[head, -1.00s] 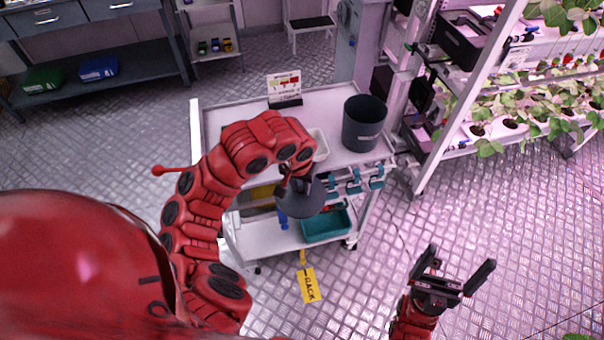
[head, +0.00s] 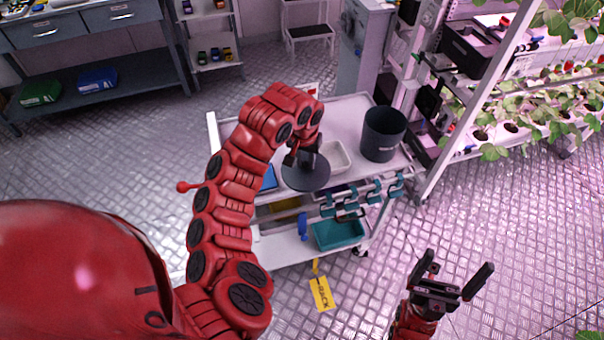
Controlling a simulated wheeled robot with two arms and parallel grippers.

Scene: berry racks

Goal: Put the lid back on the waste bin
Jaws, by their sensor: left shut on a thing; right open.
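The waste bin (head: 383,134) is a dark grey open cylinder standing upright at the right end of the white cart's top. The lid (head: 304,178) is a dark grey round disc, held roughly level at the cart's front edge, left of the bin and apart from it. My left gripper (head: 305,158) is shut on the lid from above; its fingertips are partly hidden by the arm. My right gripper (head: 443,283) is open and empty, low at the right over the floor, away from the cart.
The cart top (head: 345,112) also holds a white tray (head: 336,157) between lid and bin, and a blue item (head: 268,178). Teal clips (head: 374,192) line its front edge. A teal bin (head: 338,232) sits on the lower shelf. The plant rack (head: 470,100) stands close at right.

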